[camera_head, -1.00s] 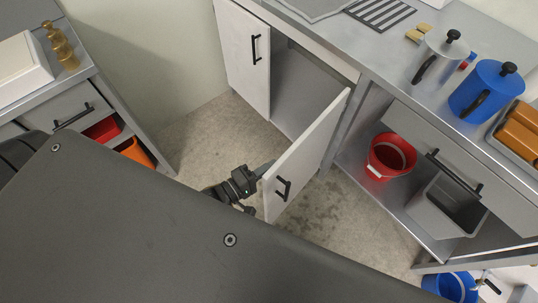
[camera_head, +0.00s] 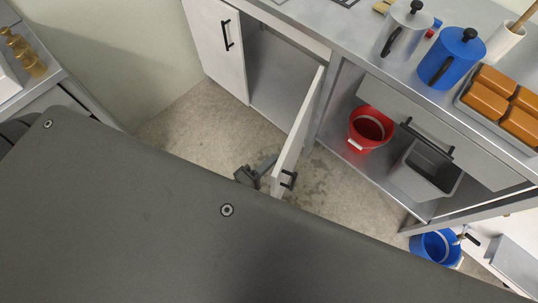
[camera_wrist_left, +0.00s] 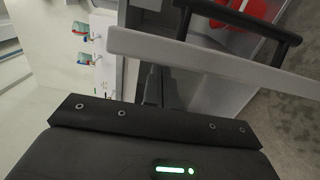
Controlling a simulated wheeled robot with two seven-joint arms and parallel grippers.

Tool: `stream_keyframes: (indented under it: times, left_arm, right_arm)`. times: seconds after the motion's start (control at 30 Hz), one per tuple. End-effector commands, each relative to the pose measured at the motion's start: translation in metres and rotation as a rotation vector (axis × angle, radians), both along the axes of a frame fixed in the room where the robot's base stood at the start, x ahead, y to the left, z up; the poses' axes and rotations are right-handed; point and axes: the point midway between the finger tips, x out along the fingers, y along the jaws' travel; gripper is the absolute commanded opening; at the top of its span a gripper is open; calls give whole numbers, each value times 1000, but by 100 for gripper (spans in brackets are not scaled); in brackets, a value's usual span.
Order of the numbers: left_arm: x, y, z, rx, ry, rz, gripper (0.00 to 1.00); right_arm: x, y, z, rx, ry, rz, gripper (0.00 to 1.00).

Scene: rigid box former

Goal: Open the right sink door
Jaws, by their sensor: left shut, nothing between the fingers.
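The right sink door (camera_head: 300,130) is white and stands swung well out from the sink cabinet, with its black handle (camera_head: 288,180) on the outer face. My left gripper (camera_head: 268,164) is shut and empty, at the inner side of the door near its free edge. Whether it touches the door cannot be told. In the left wrist view the door's edge (camera_wrist_left: 215,60) crosses as a pale bar, with the handle (camera_wrist_left: 245,20) beyond it and the dark fingers (camera_wrist_left: 160,88) on the near side. My right gripper is not in view.
The left sink door (camera_head: 217,42) is shut beside the open cabinet interior (camera_head: 280,75). A red bucket (camera_head: 370,128) and grey bin (camera_head: 425,172) stand on the shelf to the right. A blue bucket (camera_head: 437,246) is lower right. Floor (camera_head: 190,115) left of the door is clear.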

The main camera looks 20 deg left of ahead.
Motion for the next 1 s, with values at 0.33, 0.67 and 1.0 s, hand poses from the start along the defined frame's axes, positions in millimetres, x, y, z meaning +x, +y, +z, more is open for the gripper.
stream_keyframes:
  times: [0.33, 0.67, 1.0]
  left_arm:
    - [0, 11, 2, 3, 1, -4, 0]
    - [-42, 48, -3, 0, 5, -11, 0]
    - [-90, 60, -1, 0, 1, -11, 0]
  right_arm:
    - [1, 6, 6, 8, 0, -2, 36]
    - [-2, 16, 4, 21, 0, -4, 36]
    - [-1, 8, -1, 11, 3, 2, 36]
